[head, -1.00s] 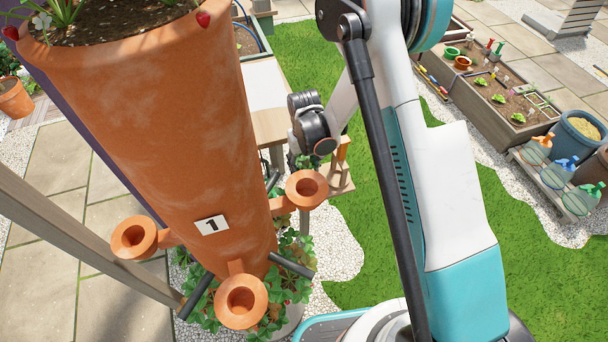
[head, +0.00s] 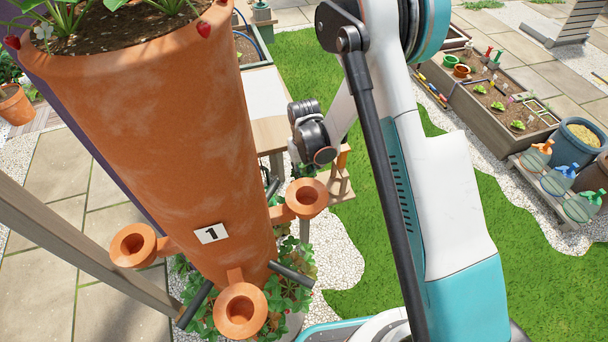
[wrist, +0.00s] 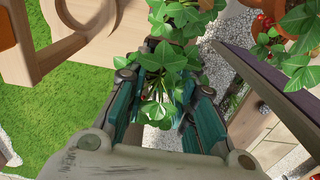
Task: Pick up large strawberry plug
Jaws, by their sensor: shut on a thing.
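A leafy green strawberry plug (wrist: 172,60) is in the wrist view, its leaves rising between and above the teal fingers. My gripper (wrist: 165,88) is shut on it; the leaves hide the root part and the exact contact. In the head view, the gripper end of my arm is mostly hidden behind the terracotta tower planter (head: 165,130).
The tower, marked 1, has several cup-shaped side pockets (head: 240,310) jutting out close to my wrist. A wooden stand (head: 340,178) and a table (head: 268,90) are behind it. Planter boxes (head: 490,100) and spray bottles (head: 560,180) stand at the right. Grass (head: 335,235) is open.

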